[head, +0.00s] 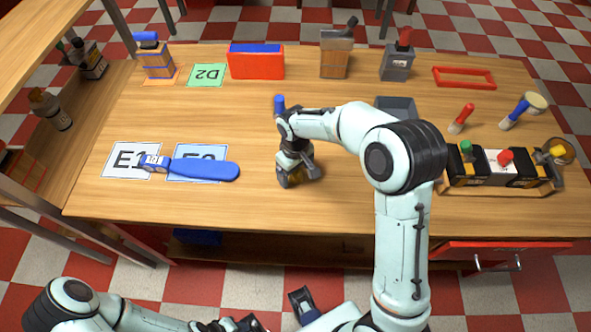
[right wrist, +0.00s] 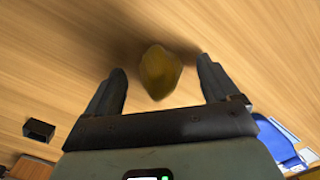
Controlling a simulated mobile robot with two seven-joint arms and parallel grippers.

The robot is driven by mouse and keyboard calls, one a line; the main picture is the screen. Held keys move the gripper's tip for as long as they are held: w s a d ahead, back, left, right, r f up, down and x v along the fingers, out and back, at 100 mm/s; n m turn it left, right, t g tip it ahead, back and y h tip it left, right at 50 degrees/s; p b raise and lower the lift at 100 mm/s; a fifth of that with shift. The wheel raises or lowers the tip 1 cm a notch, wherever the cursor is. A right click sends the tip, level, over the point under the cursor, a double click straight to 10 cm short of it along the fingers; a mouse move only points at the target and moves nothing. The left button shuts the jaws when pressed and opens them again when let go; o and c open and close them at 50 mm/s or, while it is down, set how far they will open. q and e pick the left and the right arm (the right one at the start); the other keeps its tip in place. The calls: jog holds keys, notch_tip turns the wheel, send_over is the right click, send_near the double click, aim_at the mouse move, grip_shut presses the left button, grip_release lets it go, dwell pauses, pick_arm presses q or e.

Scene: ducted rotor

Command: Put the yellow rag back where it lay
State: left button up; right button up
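The yellow rag shows in the right wrist view as a small dark-yellow lump (right wrist: 160,72) between the fingertips, over the wooden table. Bare gaps show between it and both fingers. I cannot tell whether it touches the table. My right gripper (right wrist: 162,88) is open around it, pointing down. In the head view my right gripper (head: 296,180) is low over the middle of the table's front part, and it mostly hides the rag. My left gripper is at the bottom edge of the head view, partly cut off, away from the table; its finger state is unclear.
A blue paddle-shaped thing (head: 205,169) lies across the E1 card (head: 128,160) and another card at left. A red box (head: 256,65) and a green D2 card (head: 207,76) are behind. A grey tray (head: 397,104) and a bottle rack (head: 500,170) stand right.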

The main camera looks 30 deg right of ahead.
jog(key=shift+r, duration=0.2)
notch_tip(320, 180, up, 12)
jog(key=p, duration=0.1)
jog(key=shift+w, duration=0.15)
dwell(0.7)
